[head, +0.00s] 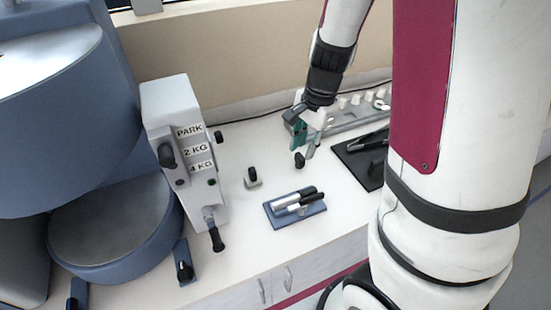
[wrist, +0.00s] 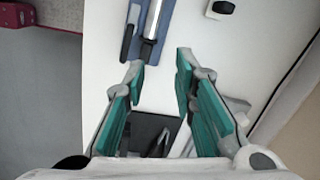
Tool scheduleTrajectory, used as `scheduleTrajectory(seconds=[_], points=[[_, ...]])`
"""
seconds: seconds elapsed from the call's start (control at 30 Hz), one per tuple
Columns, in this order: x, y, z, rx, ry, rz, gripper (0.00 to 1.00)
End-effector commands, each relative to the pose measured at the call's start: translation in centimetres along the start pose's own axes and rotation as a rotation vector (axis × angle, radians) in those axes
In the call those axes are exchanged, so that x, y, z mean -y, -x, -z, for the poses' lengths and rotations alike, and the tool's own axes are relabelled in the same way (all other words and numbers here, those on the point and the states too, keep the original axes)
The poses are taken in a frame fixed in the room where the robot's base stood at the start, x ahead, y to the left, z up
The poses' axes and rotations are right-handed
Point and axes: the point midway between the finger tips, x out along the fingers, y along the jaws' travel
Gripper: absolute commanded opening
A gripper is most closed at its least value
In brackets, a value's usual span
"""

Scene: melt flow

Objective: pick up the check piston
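What looks like the check piston is a silver rod with a black end (head: 287,202), lying on a small blue tray (head: 271,220) on the white counter. In the wrist view the silver rod (wrist: 156,18) and its black end show at the top, just beyond my left fingertip, along the blue tray (wrist: 132,25). My gripper (head: 307,147) hangs above the counter behind the tray. In the wrist view my gripper (wrist: 160,65) has its teal fingers wide apart with nothing between them. I cannot tell how many separate pieces lie on the tray.
A grey-white unit (head: 172,110) labelled PARK, 2 KG and 4 KG stands at left beside a large blue machine (head: 60,110). A small white block with a black knob (head: 252,180) stands behind the tray. A black mat (head: 350,162) with dark tools lies at right. Bare counter surrounds the tray.

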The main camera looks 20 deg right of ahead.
Motion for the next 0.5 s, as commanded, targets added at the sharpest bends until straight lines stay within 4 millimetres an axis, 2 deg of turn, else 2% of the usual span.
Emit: scheduleTrajectory(seconds=[0.03,0.2,0.5], points=[[-0.4,-1.3,0.9,-0.011,-0.056,-0.028,0.25],[-1.1,-4.0,3.2,-0.055,-0.201,-0.075,0.25],[-1.8,-6.4,4.6,-0.082,-0.276,-0.097,0.25]])
